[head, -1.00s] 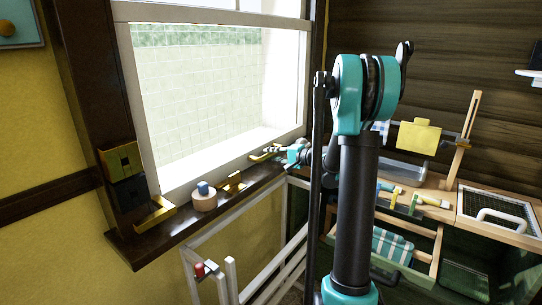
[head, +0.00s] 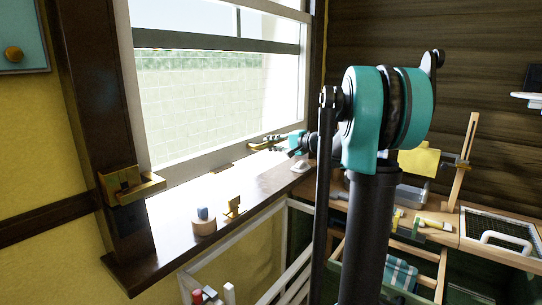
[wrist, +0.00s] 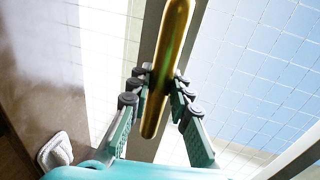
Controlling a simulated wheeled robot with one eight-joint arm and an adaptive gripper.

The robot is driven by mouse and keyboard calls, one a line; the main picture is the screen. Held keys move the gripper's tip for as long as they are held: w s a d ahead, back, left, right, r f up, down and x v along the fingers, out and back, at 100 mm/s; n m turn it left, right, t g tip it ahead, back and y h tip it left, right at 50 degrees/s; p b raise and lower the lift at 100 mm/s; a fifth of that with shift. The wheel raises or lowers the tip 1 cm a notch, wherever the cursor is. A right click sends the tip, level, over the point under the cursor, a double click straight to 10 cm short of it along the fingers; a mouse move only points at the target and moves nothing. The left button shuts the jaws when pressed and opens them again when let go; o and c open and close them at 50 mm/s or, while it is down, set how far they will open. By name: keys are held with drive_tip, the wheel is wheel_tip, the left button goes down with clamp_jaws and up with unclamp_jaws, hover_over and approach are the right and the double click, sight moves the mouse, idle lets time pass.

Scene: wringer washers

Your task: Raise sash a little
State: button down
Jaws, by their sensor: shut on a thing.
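The white-framed window sash (head: 205,166) is raised, with its bottom rail above the dark brown sill (head: 170,262) and a bright gap between them. A brass lift handle (head: 258,145) sits on the right part of the bottom rail. In the wrist view the handle (wrist: 165,65) is a golden bar between my fingers. My gripper (head: 280,141) is shut on this handle; it also shows in the wrist view (wrist: 160,88).
On the sill stand a round wooden piece with a blue top (head: 203,222), a small brass fitting (head: 233,206) and a pale object (head: 301,165). A white rack (head: 285,276) stands below. A workbench with a mesh-topped tray (head: 500,228) is at right.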

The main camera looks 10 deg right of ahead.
drive_tip(key=shift+r, duration=0.35)
drive_tip(key=c, duration=1.4)
unclamp_jaws()
drive_tip(key=shift+o, duration=0.2)
drive_tip(key=shift+d, duration=0.1)
drive_tip(key=v, duration=1.2)
